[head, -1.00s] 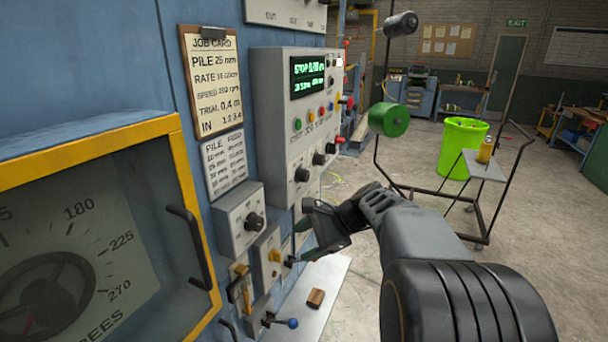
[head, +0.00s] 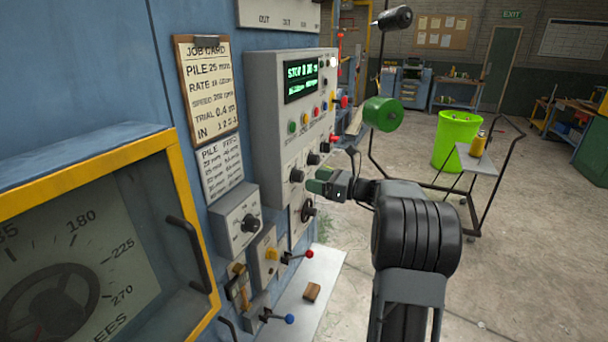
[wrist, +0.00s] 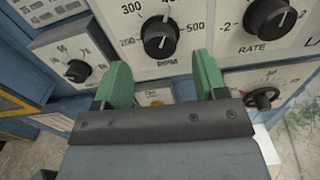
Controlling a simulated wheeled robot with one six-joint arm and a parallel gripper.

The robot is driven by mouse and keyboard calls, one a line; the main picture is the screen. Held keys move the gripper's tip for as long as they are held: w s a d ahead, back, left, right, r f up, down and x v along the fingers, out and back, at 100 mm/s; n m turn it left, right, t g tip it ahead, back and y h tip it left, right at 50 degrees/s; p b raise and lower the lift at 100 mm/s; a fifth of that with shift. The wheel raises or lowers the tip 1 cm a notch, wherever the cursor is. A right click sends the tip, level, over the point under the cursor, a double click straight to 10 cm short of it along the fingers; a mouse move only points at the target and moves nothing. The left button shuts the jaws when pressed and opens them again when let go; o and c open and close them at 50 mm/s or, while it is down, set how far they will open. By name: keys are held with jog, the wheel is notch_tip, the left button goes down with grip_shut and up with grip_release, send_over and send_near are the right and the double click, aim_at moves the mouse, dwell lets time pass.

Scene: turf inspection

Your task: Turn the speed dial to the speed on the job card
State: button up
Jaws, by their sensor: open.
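The speed dial (wrist: 160,36), a black knob marked RPM, shows top centre in the wrist view, ringed by 200 to 500. Its white mark points up and slightly right, roughly toward 400. In the head view, a black knob (head: 297,175) low on the grey panel appears to be the same dial. My gripper (head: 318,181) is open and empty, its green fingers just right of that knob. In the wrist view my gripper (wrist: 161,76) has its fingers apart below the dial, not around it. The job card (head: 207,90) hangs upper left; its speed line is too blurred to read surely.
The RATE knob (wrist: 270,20) is right of the dial. A smaller knob box (wrist: 75,70) is left. Red (head: 309,254) and blue (head: 289,319) lever balls stick out below. A green display (head: 301,80) tops the panel. A trolley (head: 480,165) stands right.

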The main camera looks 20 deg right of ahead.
aim_at(302, 177)
jog(key=shift+p+x, duration=0.45)
jog(key=shift+x, duration=1.75)
jog(key=c, duration=0.9)
